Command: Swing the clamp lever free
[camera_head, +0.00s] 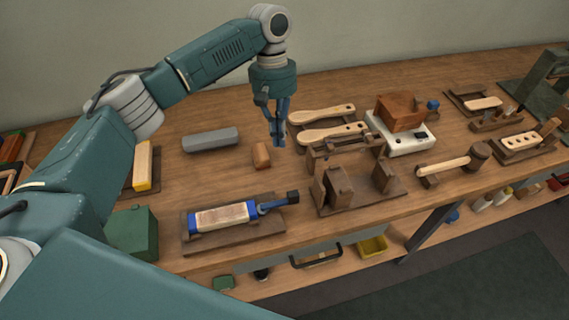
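The clamp lever (278,202) is a blue arm with a black knob, sticking out to the right from a clamp near the table's front edge. The clamp has blue ends and holds a pale wooden block (222,216) on a brown base board (250,231). My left gripper (278,141) points down above the table, behind the lever and apart from it. Its blue fingers look close together, but the angle hides whether there is a gap between them. My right gripper is out of view.
A small brown block (261,155) and a grey bar (211,140) lie behind the clamp. A wooden fixture (334,190) stands right of the lever. Wooden paddles (322,114) lie behind it. A green box (131,232) stands left of the clamp.

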